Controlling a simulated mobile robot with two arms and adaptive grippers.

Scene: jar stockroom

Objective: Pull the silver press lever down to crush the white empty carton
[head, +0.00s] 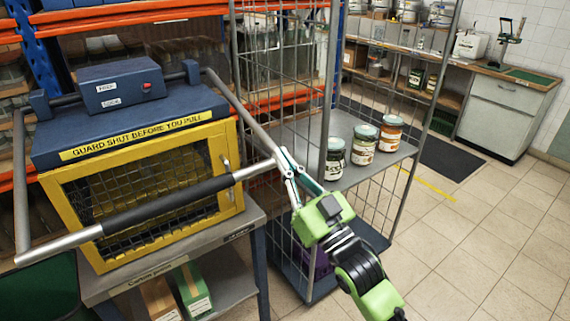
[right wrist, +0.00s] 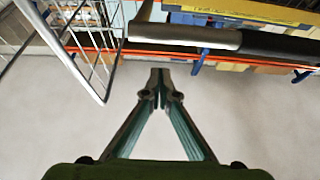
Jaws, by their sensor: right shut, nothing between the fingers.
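The silver press lever (head: 255,169) is a bent tube with a black grip (head: 170,205) across the front of the blue and yellow press (head: 130,103). Its front bar hangs before the mesh guard (head: 140,185), which looks shut. My right gripper (head: 284,158) is shut and empty at the right end of the bar, overlapping its corner in the head view. In the right wrist view its closed fingertips (right wrist: 160,76) show just below the silver bar (right wrist: 185,37); I cannot tell whether they touch it. No white carton can be made out behind the mesh. My left gripper is not in view.
A wire roll cage (head: 325,150) stands close right of the press, with several jars (head: 362,145) on its shelf. Brown and green boxes (head: 192,288) lie on the shelf under the press. A counter (head: 497,112) stands at the back right.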

